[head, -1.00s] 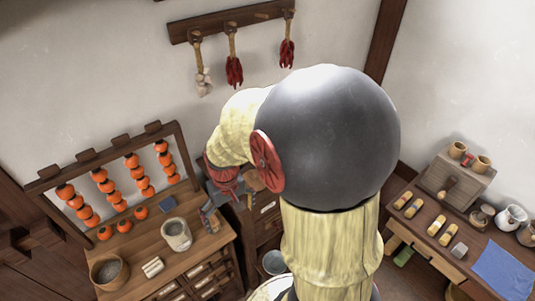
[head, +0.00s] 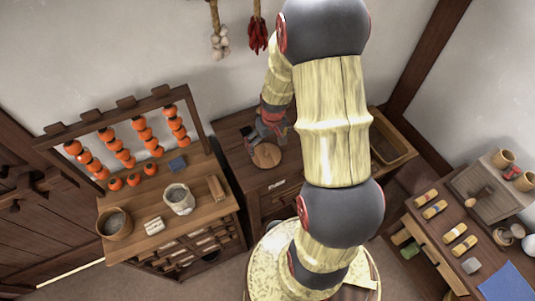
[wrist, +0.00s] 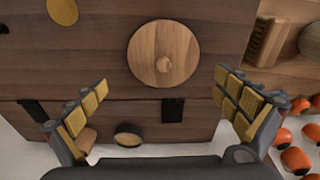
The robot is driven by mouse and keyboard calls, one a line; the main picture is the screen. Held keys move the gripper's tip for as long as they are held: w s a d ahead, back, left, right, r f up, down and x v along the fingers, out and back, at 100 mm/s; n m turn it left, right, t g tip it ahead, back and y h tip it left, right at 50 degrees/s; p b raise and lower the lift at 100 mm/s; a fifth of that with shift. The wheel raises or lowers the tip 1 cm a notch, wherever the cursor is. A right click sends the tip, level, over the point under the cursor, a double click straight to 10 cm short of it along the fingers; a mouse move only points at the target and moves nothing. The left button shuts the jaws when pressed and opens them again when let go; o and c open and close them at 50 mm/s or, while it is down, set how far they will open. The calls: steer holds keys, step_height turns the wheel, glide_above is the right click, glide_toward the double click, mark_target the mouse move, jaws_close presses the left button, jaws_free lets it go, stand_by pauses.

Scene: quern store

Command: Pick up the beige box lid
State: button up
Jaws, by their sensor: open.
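A round, light wooden lid with a small knob (wrist: 163,55) lies flat on the dark wooden top of the middle cabinet (head: 232,135). It is the only lid-like thing I see, and I cannot tell whether a box is under it. It also shows in the head view (head: 266,156). My gripper (wrist: 161,82) is open and empty, with its yellow-padded fingers apart on either side of the lid's near edge in the wrist view. In the head view my gripper (head: 270,132) is just above and behind the lid, partly hidden by my arm.
To the left, a cabinet holds a persimmon rack (head: 140,135), a stone-coloured pot (head: 179,199), a round bowl (head: 114,223) and a small wooden block (head: 215,188). A wooden tray (head: 395,150) lies right of my arm. A yellow disc (wrist: 62,11) lies near the lid.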

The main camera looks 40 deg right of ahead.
mark_target(266, 152)
steer(key=f, duration=0.5)
steer(key=shift+w+a+f, duration=0.15)
steer(key=shift+w+a, duration=0.05)
steer(key=shift+a, duration=0.1)
steer(key=c, duration=0.3)
steer(key=shift+s, duration=0.1)
steer(key=c, duration=0.8)
steer(key=shift+s+a, duration=0.15)
steer(key=shift+a, duration=0.05)
steer(key=c, duration=0.6)
